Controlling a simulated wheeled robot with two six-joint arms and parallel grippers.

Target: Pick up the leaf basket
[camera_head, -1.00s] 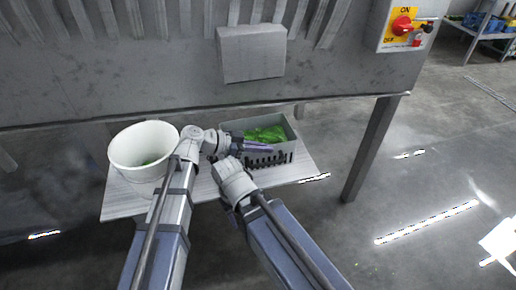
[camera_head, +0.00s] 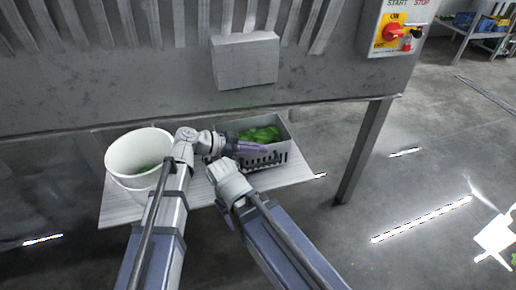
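The leaf basket (camera_head: 268,161) is a grey slotted crate with green leaves (camera_head: 262,134) inside. It stands on the right part of a low pale board (camera_head: 294,172). My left gripper (camera_head: 250,149), with purple fingers, reaches in from the left across the basket's near left side. The fingers overlap the near rim in the picture; I cannot tell whether they touch it or how far they are parted. My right arm's wrist (camera_head: 228,180) is just in front of the basket's near left corner. Its fingers are hidden or too small to make out.
A white bucket (camera_head: 122,160) with some green inside stands left of my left arm on the same board. A large grey metal machine (camera_head: 150,85) rises behind, with a leg (camera_head: 364,152) right of the basket. Open floor (camera_head: 440,190) lies to the right.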

